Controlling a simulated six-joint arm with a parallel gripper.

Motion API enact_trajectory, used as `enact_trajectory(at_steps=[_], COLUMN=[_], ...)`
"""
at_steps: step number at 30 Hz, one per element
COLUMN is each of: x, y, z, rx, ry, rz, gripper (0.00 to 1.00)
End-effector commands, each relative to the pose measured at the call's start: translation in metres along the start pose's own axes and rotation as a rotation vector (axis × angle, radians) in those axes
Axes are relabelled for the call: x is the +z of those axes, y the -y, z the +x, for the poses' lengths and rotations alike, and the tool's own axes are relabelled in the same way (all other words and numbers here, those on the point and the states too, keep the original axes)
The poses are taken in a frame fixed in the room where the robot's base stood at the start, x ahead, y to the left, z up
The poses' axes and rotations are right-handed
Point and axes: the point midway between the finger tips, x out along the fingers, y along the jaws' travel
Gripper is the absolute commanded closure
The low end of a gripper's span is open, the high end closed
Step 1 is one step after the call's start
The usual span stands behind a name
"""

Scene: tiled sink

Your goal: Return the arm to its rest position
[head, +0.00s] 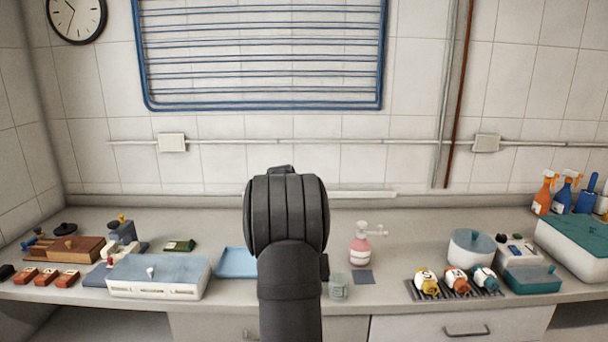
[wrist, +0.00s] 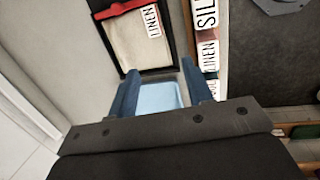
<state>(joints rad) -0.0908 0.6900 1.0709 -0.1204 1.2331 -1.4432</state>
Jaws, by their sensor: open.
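My arm (head: 286,230) stands upright in the middle of the head view, in front of the counter. Its bulk hides my gripper there. In the wrist view, my gripper (wrist: 160,66) shows two blue fingers spread apart, with nothing held between them. A light blue surface (wrist: 160,97) shows beyond and between the fingers. A dark-edged frame holding a beige panel labelled LINEN (wrist: 137,41) lies past the fingertips.
A blue tray (head: 235,262) is partly hidden behind my arm. A glass (head: 338,288) and a pink bottle (head: 360,248) stand close to its right. A white box with a blue-grey top (head: 155,292) is at left. A rack (head: 492,294) holds bottles at right.

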Motion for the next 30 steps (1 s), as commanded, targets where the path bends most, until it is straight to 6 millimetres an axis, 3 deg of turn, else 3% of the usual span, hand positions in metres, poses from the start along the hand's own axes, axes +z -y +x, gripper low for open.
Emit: enact_trajectory(at_steps=[7,18,24,30], x=[0.002,-0.004,-0.005,-0.006], y=[-0.05,-0.035,-0.033,-0.032], z=[0.007,0.076,0.092,0.095], rx=[0.153,0.142,0.144,0.145], ry=[0.08,0.077,0.076,0.076], rz=[-0.008,-0.007,-0.006,-0.006], gripper=[0.54,0.54,0.54,0.54])
